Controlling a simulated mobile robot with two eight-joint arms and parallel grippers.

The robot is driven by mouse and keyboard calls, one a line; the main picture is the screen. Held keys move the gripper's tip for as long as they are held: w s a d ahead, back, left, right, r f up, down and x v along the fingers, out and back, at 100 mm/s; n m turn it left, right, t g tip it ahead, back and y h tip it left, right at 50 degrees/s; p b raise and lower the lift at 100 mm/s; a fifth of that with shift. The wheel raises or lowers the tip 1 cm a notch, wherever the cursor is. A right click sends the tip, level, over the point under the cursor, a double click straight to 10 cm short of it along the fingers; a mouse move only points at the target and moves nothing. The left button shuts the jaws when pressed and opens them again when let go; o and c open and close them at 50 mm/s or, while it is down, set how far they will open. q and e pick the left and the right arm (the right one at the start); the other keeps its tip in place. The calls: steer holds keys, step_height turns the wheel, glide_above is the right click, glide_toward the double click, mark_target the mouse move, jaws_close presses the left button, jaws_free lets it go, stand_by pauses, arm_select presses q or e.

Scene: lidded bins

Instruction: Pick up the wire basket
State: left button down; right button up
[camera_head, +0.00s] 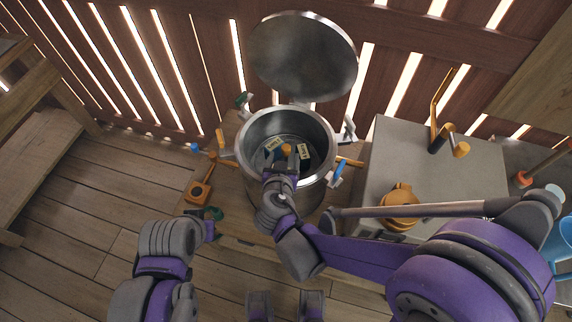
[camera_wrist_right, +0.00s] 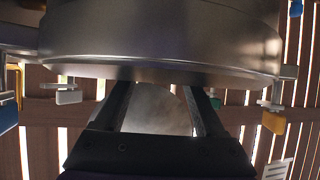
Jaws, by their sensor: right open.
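I cannot make out a wire basket in either view. A round metal bin (camera_head: 246,160) stands open on a wooden surface, with its round lid (camera_head: 303,55) raised behind it. Inside it lie small things, among them yellow labelled pieces (camera_head: 304,152) and an orange piece (camera_head: 287,149). My right gripper (camera_head: 284,155) is over the near part of the bin's opening, its fingers apart. In the right wrist view its fingers (camera_wrist_right: 160,100) are spread below the bin's metal side (camera_wrist_right: 160,50), with nothing clearly held.
Clips and coloured handles (camera_head: 337,174) stick out around the bin. An orange tool (camera_head: 200,190) lies left of it. A grey cabinet (camera_head: 390,150) at right carries an orange round object (camera_head: 399,207) and an orange-handled fitting (camera_head: 440,130). A slatted wall is behind; the left floor is clear.

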mark_target(286, 149)
steer(key=shift+f+x, duration=0.2)
steer(key=shift+x, duration=2.55)
steer(key=shift+s, duration=0.15)
jaws_close()
